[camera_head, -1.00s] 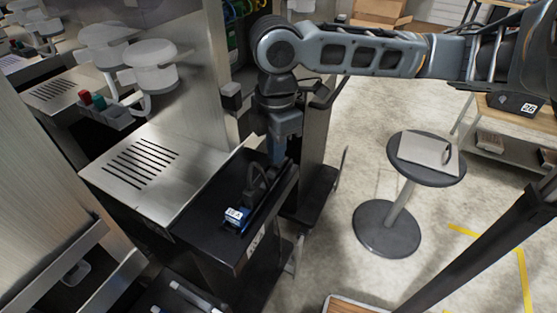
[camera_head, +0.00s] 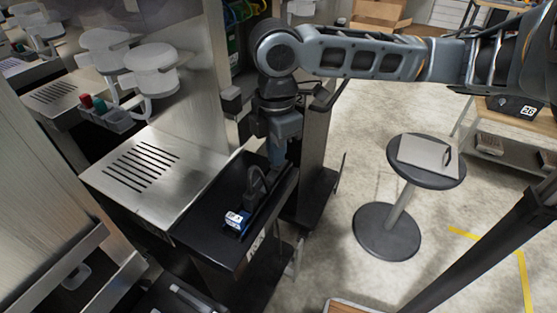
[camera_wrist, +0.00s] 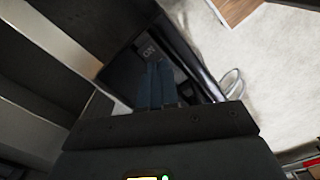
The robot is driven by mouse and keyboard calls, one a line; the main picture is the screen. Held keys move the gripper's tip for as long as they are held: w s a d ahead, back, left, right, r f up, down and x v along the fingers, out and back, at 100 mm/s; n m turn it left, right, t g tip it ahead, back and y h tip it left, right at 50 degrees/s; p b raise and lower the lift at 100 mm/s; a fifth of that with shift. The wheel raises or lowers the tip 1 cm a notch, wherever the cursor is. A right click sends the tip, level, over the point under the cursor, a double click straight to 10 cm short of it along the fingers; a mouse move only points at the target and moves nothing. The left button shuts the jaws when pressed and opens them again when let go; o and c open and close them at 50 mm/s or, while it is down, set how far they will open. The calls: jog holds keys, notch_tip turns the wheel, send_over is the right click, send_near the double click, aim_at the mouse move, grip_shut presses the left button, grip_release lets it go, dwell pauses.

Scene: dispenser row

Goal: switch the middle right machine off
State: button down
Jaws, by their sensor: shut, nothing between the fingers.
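A steel machine (camera_head: 195,75) with a slotted drip plate (camera_head: 140,165) stands at the left in the head view. Joined to its right is a black tray (camera_head: 205,220) holding a small blue and white block (camera_head: 236,220) with a dark cable. My gripper (camera_head: 277,152) points down at the tray's back right end. The switch itself is not clear, and I cannot tell whether the fingertips touch the panel.
White dispenser heads (camera_head: 150,70) and red and green bottles (camera_head: 93,103) are at the left. A dark upright cabinet (camera_head: 312,150) stands close right of my gripper. A round stool (camera_head: 426,175) with a grey folder on it stands on open floor at the right.

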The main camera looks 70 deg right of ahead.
jog(key=shift+r+p, duration=2.2)
jog(key=shift+r, duration=0.8)
